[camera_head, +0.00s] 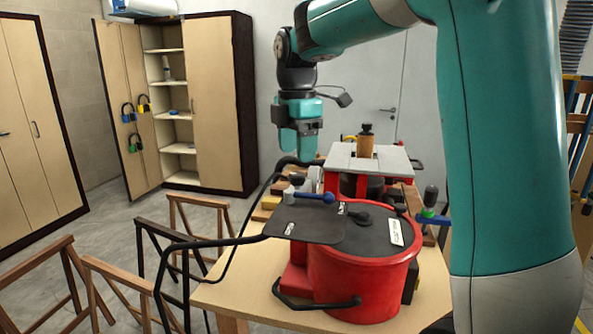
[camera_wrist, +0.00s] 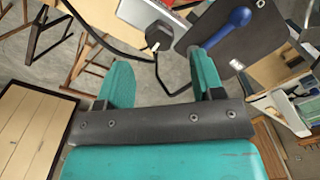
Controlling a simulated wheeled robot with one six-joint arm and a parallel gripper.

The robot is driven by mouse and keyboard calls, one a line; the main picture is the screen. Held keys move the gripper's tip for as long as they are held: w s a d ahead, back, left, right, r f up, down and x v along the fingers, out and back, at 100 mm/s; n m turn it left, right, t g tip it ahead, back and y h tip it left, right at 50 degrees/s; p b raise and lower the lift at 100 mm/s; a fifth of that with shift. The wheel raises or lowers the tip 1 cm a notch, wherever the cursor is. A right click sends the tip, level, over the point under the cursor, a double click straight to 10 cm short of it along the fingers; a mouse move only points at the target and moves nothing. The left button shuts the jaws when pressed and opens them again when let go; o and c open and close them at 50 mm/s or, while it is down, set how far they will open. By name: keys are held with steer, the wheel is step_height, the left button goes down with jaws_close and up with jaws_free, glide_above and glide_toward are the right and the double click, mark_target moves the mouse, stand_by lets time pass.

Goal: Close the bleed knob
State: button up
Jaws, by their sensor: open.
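A red vacuum pot (camera_head: 365,285) with a dark lid stands on the wooden table. A blue-handled lever (camera_head: 315,197) and a small dark knob (camera_head: 297,180) sit on pale fittings at the lid's back left. A black knob (camera_head: 361,216) sits on the lid. I cannot tell for certain which is the bleed knob. My gripper (camera_head: 297,150) is open and empty, above and behind the fittings. In the wrist view a black round knob (camera_wrist: 158,36) shows beyond the gap between my fingers (camera_wrist: 160,72), with a blue lever (camera_wrist: 240,17) to its right.
A black hose (camera_head: 215,243) arches left from the pot area. Wooden trestles (camera_head: 120,285) stand at left.

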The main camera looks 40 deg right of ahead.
mark_target(297, 174)
steer(key=shift+f, duration=2.75)
steer(key=c, duration=0.9)
